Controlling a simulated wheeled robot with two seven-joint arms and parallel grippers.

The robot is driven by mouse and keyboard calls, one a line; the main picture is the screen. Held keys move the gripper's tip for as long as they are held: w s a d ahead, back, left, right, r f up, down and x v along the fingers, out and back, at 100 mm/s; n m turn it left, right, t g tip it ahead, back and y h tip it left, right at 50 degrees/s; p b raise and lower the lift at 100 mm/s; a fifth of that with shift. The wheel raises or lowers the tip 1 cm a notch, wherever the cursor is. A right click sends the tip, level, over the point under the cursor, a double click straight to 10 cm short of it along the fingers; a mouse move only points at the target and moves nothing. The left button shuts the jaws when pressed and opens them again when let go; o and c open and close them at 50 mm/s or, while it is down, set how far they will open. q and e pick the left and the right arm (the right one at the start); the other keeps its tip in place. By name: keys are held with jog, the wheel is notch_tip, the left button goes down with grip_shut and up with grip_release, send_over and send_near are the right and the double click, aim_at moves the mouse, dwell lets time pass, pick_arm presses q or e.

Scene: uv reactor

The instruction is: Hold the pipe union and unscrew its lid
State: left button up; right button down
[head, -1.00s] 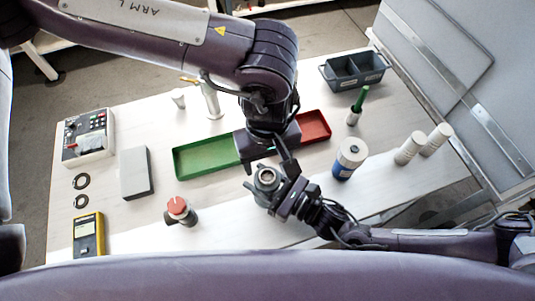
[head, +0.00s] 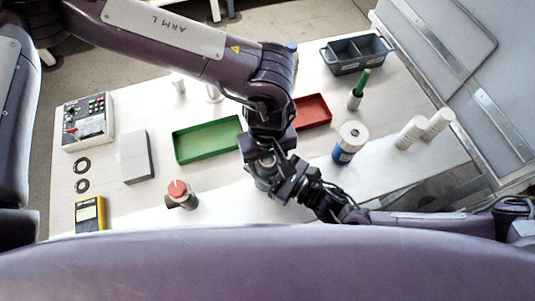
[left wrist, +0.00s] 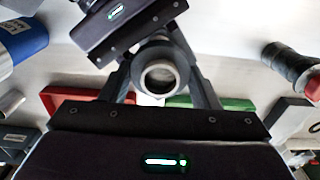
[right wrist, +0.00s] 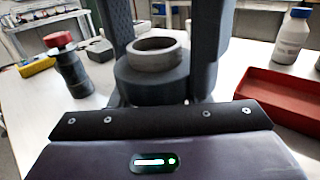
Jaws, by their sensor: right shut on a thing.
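The pipe union is a grey, round, hollow fitting, and in the head view (head: 264,182) it is partly hidden under my left gripper (head: 264,158). In the right wrist view the pipe union (right wrist: 155,72) shows a light grey ring on top of a wider dark body. My right gripper (right wrist: 162,60) is shut on the pipe union and holds it upright near the table's front. My left gripper points down over the union. In the left wrist view its fingers (left wrist: 160,75) stand open, one on each side of the union's round opening (left wrist: 160,76).
A green tray (head: 207,156) and a red tray (head: 329,121) lie behind the grippers. A red-topped fitting (head: 180,195) stands to the left, a blue-and-white bottle (head: 350,143) to the right. A grey divided bin (head: 357,69) stands at the back right.

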pick_arm(q)
jog(key=shift+c, duration=1.3)
jog(key=n, duration=0.4)
jog(key=shift+d, duration=0.1)
jog(key=n, duration=0.4)
jog(key=shift+n, duration=0.4)
jog(key=n, duration=0.8)
jog(key=shift+r, duration=0.1)
jog(key=o, duration=1.1)
jog(key=shift+s, duration=0.15)
jog(key=shift+s, duration=0.1)
